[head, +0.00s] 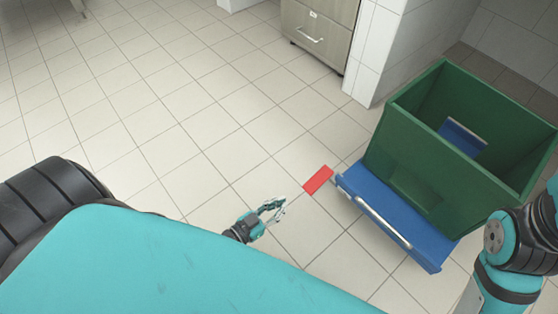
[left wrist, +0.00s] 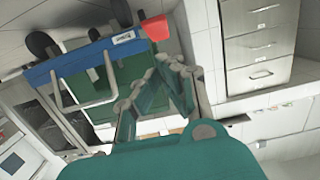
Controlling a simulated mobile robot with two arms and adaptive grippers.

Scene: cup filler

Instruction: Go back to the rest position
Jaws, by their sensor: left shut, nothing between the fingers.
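My left gripper (head: 272,210) is low over the tiled floor, near the middle of the head view, just past the front edge of my teal body. Its fingers are together and hold nothing. In the left wrist view the two fingers (left wrist: 166,64) meet at their tips. My right arm shows at the right edge of the head view, in front of the green bin, but its gripper is out of view.
A green open bin (head: 400,145) stands on a blue cart (head: 405,232) with a metal handle, right of my left gripper. A red flat piece (head: 318,180) is at the cart's left corner. A drawer cabinet (head: 312,38) stands behind. The floor at left is clear.

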